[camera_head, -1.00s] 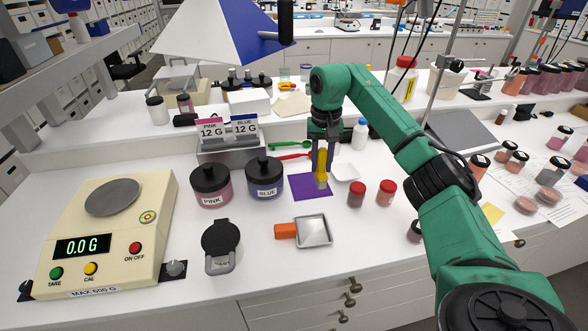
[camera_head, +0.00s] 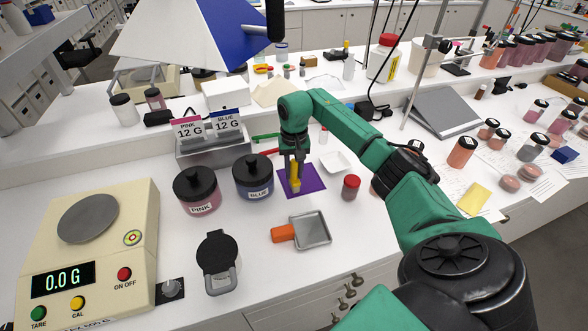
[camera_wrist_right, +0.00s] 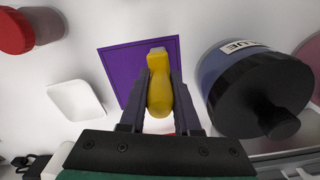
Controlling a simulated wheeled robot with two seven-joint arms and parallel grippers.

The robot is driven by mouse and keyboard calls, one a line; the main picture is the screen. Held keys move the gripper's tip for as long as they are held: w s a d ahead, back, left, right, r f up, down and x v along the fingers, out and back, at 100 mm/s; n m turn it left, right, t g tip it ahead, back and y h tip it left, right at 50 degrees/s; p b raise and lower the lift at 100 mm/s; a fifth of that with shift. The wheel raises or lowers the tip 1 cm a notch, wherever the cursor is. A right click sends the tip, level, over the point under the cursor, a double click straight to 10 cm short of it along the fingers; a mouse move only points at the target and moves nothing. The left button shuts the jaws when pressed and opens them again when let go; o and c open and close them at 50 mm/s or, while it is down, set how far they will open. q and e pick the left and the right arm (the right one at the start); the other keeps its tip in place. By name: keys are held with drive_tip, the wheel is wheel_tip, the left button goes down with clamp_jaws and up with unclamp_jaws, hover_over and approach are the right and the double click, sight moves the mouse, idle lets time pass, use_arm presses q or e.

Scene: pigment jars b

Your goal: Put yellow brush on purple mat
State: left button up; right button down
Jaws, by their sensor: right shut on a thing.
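The yellow brush (camera_wrist_right: 160,85) is held between the fingers of my right gripper (camera_wrist_right: 158,100), which is shut on its handle. Its pale bristle end reaches over the purple mat (camera_wrist_right: 119,58) in the right wrist view. In the head view my right gripper (camera_head: 293,176) points down over the purple mat (camera_head: 316,181), and the yellow brush (camera_head: 295,180) hangs from it. I cannot tell whether the brush touches the mat. My left gripper is not in view.
The blue jar (camera_head: 253,177) and pink jar (camera_head: 196,192) stand left of the mat. A white dish (camera_head: 336,161) and red-capped jar (camera_head: 350,188) are to its right. An orange-handled metal scoop (camera_head: 311,231) lies in front. The scale (camera_head: 88,235) is at left.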

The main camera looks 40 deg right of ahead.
drive_tip(key=shift+s+f, duration=0.1)
drive_tip(key=shift+s, duration=0.05)
drive_tip(key=c, duration=0.8)
unclamp_jaws()
drive_tip(key=shift+o, duration=0.9)
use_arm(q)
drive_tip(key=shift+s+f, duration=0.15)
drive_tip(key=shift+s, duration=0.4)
